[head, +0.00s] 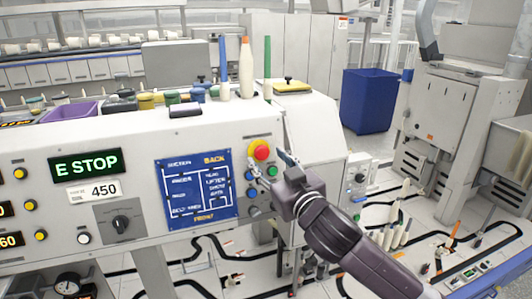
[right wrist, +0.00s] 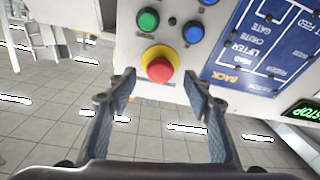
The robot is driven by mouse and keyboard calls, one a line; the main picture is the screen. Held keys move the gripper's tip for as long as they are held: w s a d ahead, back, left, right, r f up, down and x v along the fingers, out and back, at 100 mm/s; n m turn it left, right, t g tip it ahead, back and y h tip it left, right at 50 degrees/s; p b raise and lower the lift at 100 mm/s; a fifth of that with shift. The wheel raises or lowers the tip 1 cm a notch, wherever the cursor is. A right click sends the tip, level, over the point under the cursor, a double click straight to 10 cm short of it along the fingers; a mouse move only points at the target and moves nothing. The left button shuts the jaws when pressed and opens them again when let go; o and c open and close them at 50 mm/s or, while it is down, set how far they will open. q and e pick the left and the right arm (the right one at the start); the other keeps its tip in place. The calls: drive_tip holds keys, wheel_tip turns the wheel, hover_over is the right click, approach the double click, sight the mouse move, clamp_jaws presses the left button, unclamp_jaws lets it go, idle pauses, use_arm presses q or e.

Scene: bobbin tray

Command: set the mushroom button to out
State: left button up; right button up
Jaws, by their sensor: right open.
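The red mushroom button (head: 261,151) sits on a yellow base at the right end of the white machine panel. In the right wrist view the red button (right wrist: 159,69) shows close up, in front of the jaws. My right gripper (head: 272,163) is open just in front of the panel, beside and slightly below the button in the head view. In the right wrist view the fingertips of the gripper (right wrist: 160,82) lie on either side of the button with gaps. I cannot tell whether the button is pressed in or out. My left gripper is not in view.
A green display (head: 86,164) reads E STOP. A blue diagram plate (head: 196,187) is left of the button. A green button (right wrist: 148,19) and blue buttons (right wrist: 193,33) are close to it. Bobbins and a purple tray (head: 69,111) stand on the machine top. A blue bin (head: 370,101) stands behind.

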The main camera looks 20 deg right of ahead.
drive_tip(key=shift+w+a, duration=0.1)
drive_tip(key=shift+w, duration=0.85)
drive_tip(key=shift+c, duration=0.3)
clamp_jaws()
